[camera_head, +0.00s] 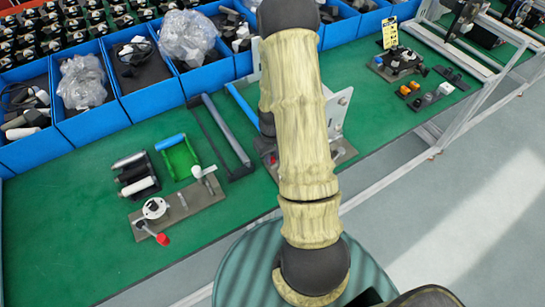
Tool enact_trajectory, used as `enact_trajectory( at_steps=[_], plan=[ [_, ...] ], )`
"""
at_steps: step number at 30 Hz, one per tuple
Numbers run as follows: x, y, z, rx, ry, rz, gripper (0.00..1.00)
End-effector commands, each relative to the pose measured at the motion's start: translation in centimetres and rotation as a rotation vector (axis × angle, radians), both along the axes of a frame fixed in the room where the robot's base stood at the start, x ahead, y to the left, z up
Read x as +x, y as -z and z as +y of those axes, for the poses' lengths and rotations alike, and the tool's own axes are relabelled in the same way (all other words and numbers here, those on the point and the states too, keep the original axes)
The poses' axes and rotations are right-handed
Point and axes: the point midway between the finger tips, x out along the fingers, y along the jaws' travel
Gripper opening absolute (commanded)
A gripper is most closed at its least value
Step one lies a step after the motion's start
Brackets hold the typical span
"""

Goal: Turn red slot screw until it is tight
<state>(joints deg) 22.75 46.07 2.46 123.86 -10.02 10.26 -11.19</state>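I cannot make out a red slot screw in the head view. A red knob (162,239) ends a lever on a grey metal plate (185,212) at the left of the green bench. The plate also carries a round white part (154,208) and an upright with a white handle (203,171). My arm, in a tan sleeve with dark joints, runs up the middle of the picture and leaves it at the top. My gripper is not in view. The arm hides part of a light metal fixture (337,110) standing on the bench.
Blue bins (138,105) with bagged parts line the back. Rollers (135,175) and a green tray (181,158) lie on the left. A dark frame with a grey bar (227,130) stands near the middle. A block with knobs (398,62) sits farther right. The green bench surface (65,220) is bare at front left.

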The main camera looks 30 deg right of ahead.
Motion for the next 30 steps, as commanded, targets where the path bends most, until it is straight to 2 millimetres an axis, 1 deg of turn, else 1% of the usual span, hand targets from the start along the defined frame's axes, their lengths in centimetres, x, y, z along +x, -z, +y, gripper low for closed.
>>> enact_trajectory(
  at_steps=[2, 5, 15, 18, 19, 20, 21, 22, 30],
  plan=[
    [0.00, 0.01, -0.01, 0.000, 0.022, 0.000, 0.00],
    [0.01, 0.04, 0.00, -0.001, 0.130, 0.000, 0.00],
    [-0.01, 0.06, 0.01, -0.001, 0.761, 0.001, 0.00],
    [-0.03, 0.10, -0.03, -0.001, 0.882, 0.001, 0.00],
    [-0.03, 0.12, -0.02, -0.001, 0.899, 0.001, 0.00],
    [-0.02, 0.15, -0.02, 0.000, 0.899, 0.001, 0.23],
    [-0.02, 0.15, -0.03, 0.000, 0.895, 0.000, 0.31],
    [-0.02, 0.15, -0.03, 0.000, 0.894, 0.000, 0.35],
    [-0.01, 0.08, -0.02, 0.000, 0.889, 0.000, 0.35]
  ],
)
